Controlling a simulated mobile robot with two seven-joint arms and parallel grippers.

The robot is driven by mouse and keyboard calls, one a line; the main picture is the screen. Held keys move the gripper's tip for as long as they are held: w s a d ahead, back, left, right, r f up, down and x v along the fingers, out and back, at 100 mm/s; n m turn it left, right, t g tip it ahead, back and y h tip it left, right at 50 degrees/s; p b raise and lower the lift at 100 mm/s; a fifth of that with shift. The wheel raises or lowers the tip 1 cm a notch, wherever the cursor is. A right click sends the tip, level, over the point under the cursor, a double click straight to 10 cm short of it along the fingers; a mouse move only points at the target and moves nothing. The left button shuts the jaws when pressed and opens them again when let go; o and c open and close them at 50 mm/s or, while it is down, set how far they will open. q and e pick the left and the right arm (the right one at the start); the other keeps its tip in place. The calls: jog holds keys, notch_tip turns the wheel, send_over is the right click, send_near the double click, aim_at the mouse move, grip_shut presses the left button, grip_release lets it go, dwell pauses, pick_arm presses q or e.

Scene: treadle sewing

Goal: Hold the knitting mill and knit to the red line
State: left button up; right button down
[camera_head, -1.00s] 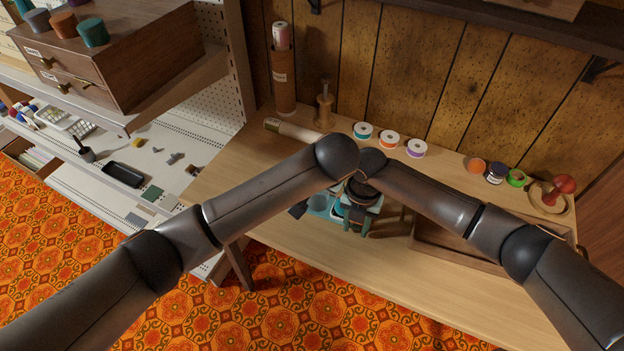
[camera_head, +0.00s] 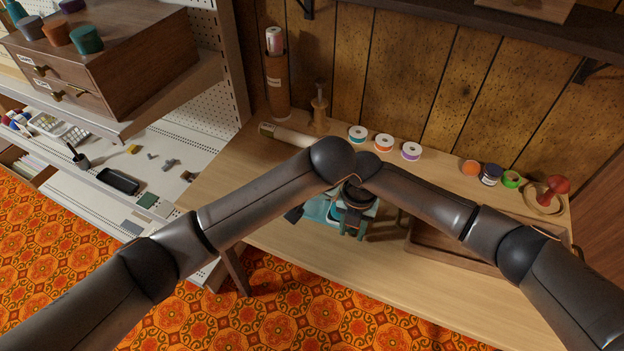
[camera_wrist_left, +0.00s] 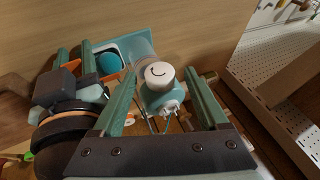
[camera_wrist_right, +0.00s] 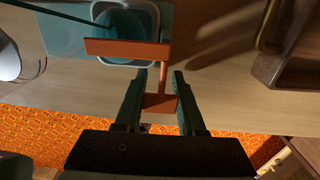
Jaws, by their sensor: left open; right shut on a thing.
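The teal knitting mill (camera_head: 318,211) is on the wooden table, mostly hidden by my arms in the head view. In the left wrist view, a teal, white-capped part (camera_wrist_left: 160,85) lies between the fingers of my open left gripper (camera_wrist_left: 160,75). Teal yarn shows below it. My right gripper (camera_wrist_right: 159,82) is shut on the lower end of the orange crank (camera_wrist_right: 125,47), beside the mill's round teal part. It also shows in the head view (camera_head: 352,215). I cannot make out a red line.
Tape rolls (camera_head: 384,143) and spools line the table's back edge. A wooden tray (camera_head: 455,256) lies at the right, near my right arm. A pale roll (camera_head: 290,136) and a wooden spool stand (camera_head: 319,108) are at the back left. The front of the table is clear.

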pick_arm(q)
jog(key=v, duration=1.1)
jog(key=shift+r, duration=0.2)
jog(key=shift+s, duration=0.1)
jog(key=shift+f, duration=0.1)
